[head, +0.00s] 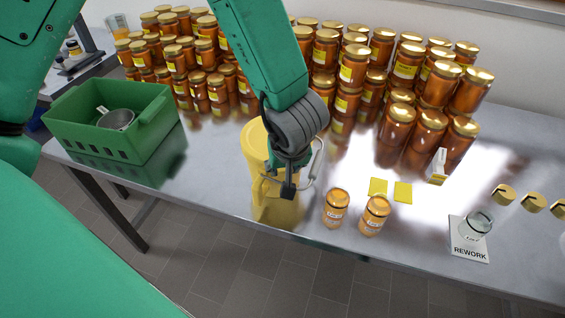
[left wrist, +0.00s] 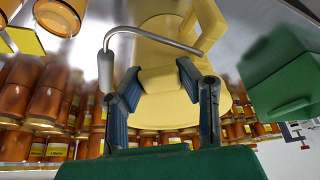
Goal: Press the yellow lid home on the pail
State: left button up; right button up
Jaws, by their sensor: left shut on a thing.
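The yellow pail (head: 253,142) stands on the metal table, partly hidden behind my left gripper. A yellow loop handle (left wrist: 212,22) and a wire bail with a pale grip (left wrist: 105,70) show at its side. My left gripper (head: 289,178) comes down from above; in the left wrist view its two dark fingers (left wrist: 158,92) are shut on a raised yellow block, apparently part of the yellow lid (left wrist: 160,84). The seam between lid and pail is hard to make out, so I cannot tell how the lid is seated. My right gripper is not in view.
A green crate (head: 138,140) holding a metal pot stands left. Rows of honey jars (head: 430,125) fill the back. Two small jars (head: 336,208) stand near the front edge, with yellow cards (head: 402,192) behind them. A glass jar (head: 476,224) sits on the REWORK card, right.

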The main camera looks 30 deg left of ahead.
pick_arm(q)
jog(key=shift+d, duration=0.2)
jog(key=shift+a+f, duration=0.1)
jog(key=shift+a, duration=0.6)
jog(key=shift+s+f, duration=0.1)
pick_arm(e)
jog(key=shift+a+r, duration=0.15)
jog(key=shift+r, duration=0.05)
pick_arm(q)
jog(key=shift+d, duration=0.35)
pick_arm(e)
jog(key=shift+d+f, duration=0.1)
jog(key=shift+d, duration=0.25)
pick_arm(q)
jog(key=shift+a+f, duration=0.1)
jog(key=shift+a, duration=0.2)
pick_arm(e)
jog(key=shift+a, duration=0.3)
pick_arm(q)
jog(key=shift+p, duration=0.5)
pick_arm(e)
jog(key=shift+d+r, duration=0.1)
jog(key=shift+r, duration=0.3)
pick_arm(q)
jog(key=shift+d, duration=0.15)
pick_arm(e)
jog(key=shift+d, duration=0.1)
